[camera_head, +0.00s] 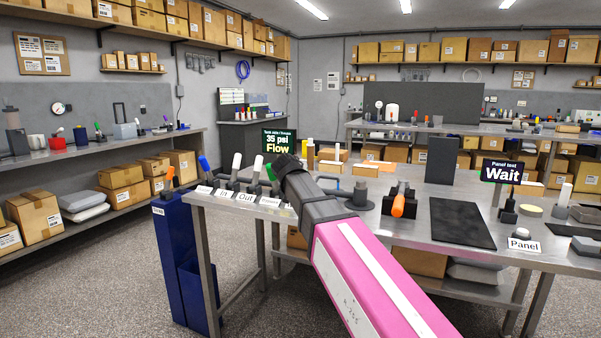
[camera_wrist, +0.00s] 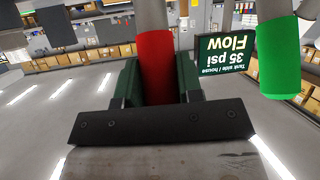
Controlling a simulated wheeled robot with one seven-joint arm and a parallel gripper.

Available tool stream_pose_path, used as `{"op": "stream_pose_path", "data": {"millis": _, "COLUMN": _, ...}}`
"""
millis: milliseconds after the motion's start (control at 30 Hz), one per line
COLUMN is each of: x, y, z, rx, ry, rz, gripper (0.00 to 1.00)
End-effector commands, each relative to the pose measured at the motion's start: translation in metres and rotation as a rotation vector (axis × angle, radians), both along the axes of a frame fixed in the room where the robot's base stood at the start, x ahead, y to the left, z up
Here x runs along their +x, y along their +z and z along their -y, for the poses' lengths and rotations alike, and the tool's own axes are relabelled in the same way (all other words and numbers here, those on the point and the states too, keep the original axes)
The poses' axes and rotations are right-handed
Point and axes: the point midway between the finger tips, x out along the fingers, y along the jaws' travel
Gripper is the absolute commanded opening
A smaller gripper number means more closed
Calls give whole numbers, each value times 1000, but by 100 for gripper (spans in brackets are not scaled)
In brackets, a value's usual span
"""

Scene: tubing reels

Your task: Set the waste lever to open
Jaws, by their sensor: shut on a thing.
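In the wrist view, my gripper (camera_wrist: 158,92) is shut on a red lever handle (camera_wrist: 155,60), its green pads on both sides. A green lever handle (camera_wrist: 279,60) stands apart to the right. An orange lever (camera_head: 169,174) is at the blue cabinet on the left. I cannot read which lever is marked waste.
A sign (camera_head: 278,141) behind my gripper reads "35 psi Flow". A "Wait" sign (camera_head: 501,171) stands at the right. A black mat (camera_head: 450,224) and an orange-handled fixture (camera_head: 398,205) lie on the bench. A blue cabinet (camera_head: 180,265) stands beside its left end.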

Motion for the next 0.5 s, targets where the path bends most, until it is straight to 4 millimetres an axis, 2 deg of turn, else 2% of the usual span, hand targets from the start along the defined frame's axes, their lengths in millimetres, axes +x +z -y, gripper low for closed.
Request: {"op": "stream_pose_path", "data": {"millis": 500, "x": -9, "y": -5, "z": -3, "rx": -28, "ry": -1, "rz": 78, "gripper": 0}}
